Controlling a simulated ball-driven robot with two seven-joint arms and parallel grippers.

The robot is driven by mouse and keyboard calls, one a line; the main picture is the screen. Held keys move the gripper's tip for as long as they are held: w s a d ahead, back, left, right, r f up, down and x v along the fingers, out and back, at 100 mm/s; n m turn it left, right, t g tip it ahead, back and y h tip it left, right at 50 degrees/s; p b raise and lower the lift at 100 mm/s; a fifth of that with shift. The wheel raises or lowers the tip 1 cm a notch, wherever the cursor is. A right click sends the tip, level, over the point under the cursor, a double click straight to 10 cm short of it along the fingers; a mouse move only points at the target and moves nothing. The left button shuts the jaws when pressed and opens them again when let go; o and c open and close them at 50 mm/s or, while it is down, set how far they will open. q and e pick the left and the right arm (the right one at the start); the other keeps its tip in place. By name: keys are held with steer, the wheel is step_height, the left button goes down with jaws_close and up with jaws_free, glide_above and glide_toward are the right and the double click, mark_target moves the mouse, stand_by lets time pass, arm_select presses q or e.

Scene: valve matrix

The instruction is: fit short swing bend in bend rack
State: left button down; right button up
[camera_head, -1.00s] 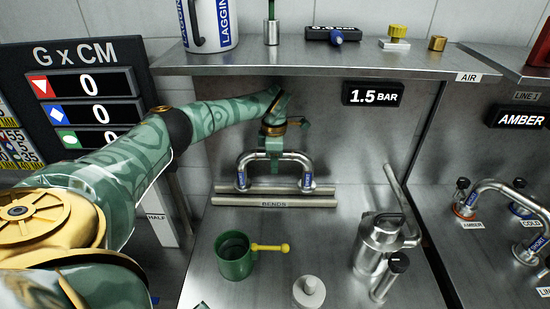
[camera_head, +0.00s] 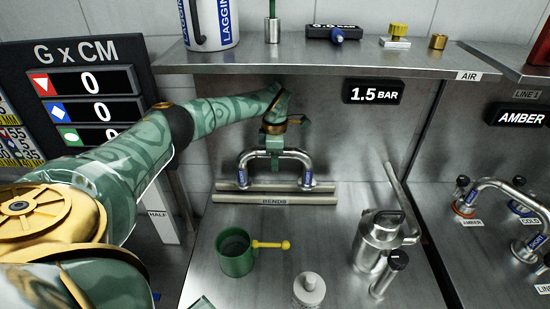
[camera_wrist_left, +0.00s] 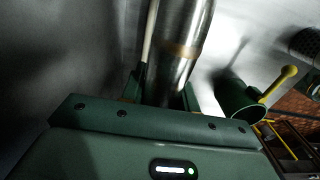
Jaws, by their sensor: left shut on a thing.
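The short swing bend (camera_head: 295,154) is a shiny U-shaped metal pipe with a blue-labelled collar at each foot. It stands upright with its feet down at the bend rack (camera_head: 263,199), a pair of steel rails marked BENDS on the back of the bench. Whether the feet are seated between the rails, I cannot tell. My left gripper (camera_head: 274,155) comes from above and is shut on the bend's top bar. In the left wrist view the metal tube (camera_wrist_left: 182,50) runs between the green fingers. My right gripper is not in view.
A green mug (camera_head: 236,256) with a yellow handle, a pale grey knobbed piece (camera_head: 309,289) and a steel canister (camera_head: 378,240) with a lever stand in front. A shelf (camera_head: 330,62) runs above. Another bend (camera_head: 508,190) stands at the right station.

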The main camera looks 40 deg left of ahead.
arm_select(q)
steer(key=shift+r+p, duration=0.1)
steer(key=shift+p, duration=0.35)
stand_by(0.8)
steer(key=shift+f+b, duration=0.85)
steer(key=shift+f, duration=0.85)
steer(key=c, duration=1)
jaws_free()
steer(key=shift+o, duration=0.2)
step_height(320, 180, up, 8)
steer(key=shift+f+p, duration=0.2)
steer(key=shift+p, duration=0.5)
